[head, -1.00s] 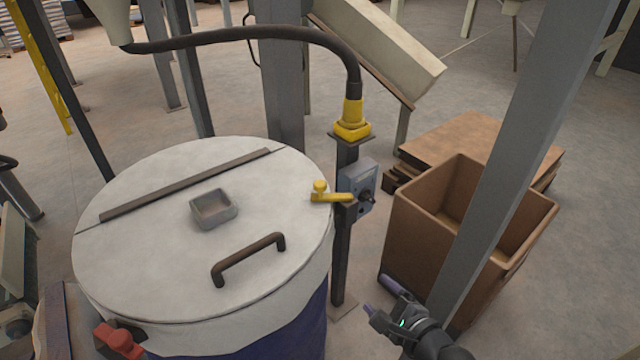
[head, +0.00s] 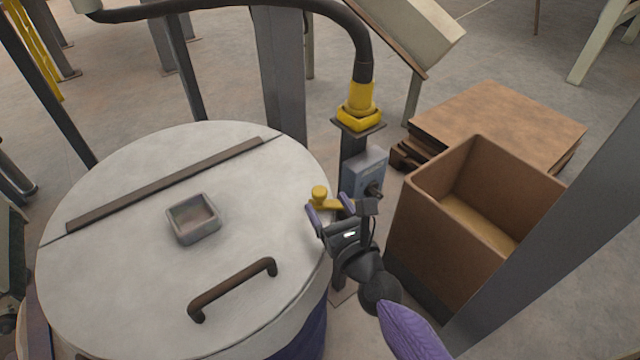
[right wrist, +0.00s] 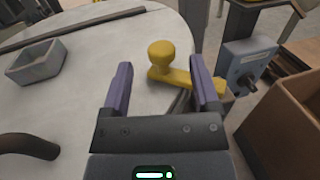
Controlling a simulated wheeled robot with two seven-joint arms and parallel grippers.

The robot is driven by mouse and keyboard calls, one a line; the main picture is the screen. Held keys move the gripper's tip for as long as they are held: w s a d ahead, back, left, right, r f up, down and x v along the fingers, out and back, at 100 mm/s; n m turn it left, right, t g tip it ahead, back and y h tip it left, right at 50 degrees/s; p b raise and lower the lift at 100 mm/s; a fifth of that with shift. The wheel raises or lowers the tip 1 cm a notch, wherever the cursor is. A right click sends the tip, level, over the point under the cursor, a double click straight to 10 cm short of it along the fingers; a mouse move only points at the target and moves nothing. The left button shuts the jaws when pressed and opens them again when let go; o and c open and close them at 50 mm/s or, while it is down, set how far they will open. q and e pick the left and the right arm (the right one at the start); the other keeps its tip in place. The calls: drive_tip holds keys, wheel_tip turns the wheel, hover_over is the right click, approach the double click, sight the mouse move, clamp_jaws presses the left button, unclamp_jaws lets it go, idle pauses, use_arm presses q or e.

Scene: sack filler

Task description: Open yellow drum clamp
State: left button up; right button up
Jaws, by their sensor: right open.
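The yellow drum clamp (head: 321,197) is a short lever with a round knob at the right rim of the white drum lid (head: 120,270). In the right wrist view the clamp (right wrist: 174,67) shows its knob and its arm, which runs right behind one finger. My right gripper (head: 331,206) is open at the clamp. In the right wrist view its two purple fingers (right wrist: 158,88) point toward the clamp, with the knob just beyond and between them. I cannot tell whether a finger touches the lever. My left gripper is not in view.
A dark handle (head: 232,290) and a small square cup (head: 193,218) stand on the lid. A post with a grey switch box (head: 364,170) is just behind the clamp. A brown open box (head: 425,225) stands at the right, and a grey beam (head: 570,240) crosses the right side.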

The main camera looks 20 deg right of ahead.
sight(323, 198)
drive_tip(key=w, duration=0.4)
drive_tip(key=shift+w+a+f, duration=0.1)
drive_tip(key=shift+w+a, duration=0.1)
drive_tip(key=shift+w, duration=0.05)
clamp_jaws()
idle(1.2)
